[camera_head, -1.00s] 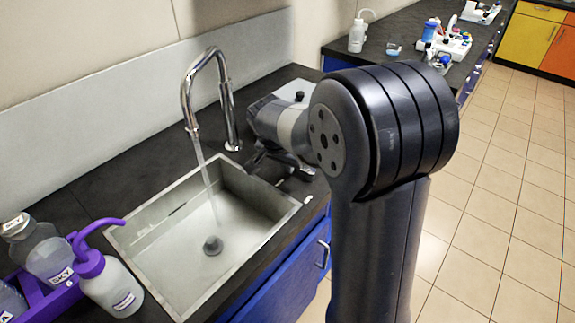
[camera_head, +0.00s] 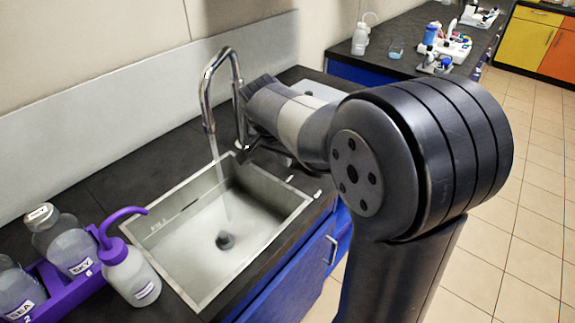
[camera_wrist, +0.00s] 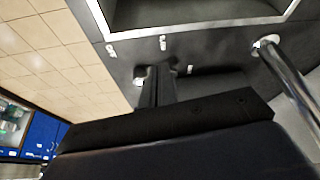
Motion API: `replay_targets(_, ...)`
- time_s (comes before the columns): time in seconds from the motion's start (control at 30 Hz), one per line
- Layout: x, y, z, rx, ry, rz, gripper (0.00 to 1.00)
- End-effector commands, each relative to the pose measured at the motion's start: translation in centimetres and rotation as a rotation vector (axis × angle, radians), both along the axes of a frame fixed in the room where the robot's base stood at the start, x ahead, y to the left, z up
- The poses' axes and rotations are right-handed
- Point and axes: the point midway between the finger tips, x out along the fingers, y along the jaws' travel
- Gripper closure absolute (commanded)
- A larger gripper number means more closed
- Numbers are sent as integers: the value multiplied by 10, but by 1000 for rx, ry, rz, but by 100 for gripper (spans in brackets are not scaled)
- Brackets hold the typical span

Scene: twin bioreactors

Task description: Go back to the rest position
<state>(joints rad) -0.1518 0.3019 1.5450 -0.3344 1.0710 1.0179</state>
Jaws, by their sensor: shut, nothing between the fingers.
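My gripper (camera_head: 247,148) is at the back right corner of the sink, beside the faucet and partly hidden by my wrist in the head view. In the wrist view my gripper's fingers (camera_wrist: 157,82) are together and empty above the dark counter. The chrome faucet (camera_head: 206,92) stands behind the sink (camera_head: 170,254), with a stream of water falling into the basin. The faucet's post also shows at the right of the wrist view (camera_wrist: 285,72). I cannot tell whether gripper and faucet touch.
A purple-capped wash bottle (camera_head: 130,272) and a purple rack (camera_head: 72,296) with labelled bottles stand left of the sink. Another counter (camera_head: 405,62) with a white bottle (camera_head: 361,36) and lab devices is behind my arm. Tiled floor (camera_head: 520,200) at right is clear.

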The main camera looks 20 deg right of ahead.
Motion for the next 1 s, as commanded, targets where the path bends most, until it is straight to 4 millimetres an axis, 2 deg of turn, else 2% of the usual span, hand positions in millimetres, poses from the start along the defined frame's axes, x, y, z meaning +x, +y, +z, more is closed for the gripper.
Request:
replay_targets(0.03, -2, 3, 10, 1, -3, 1, 100)
replay_targets(0.2, -7, 8, 28, 0, -1, 0, 100)
replay_targets(0.63, -9, 9, 32, 0, 1, 0, 100)
replay_targets(0.83, -6, 6, 19, -1, 3, -1, 100)
replay_targets(1.0, 1, -3, -9, -1, 5, -2, 100)
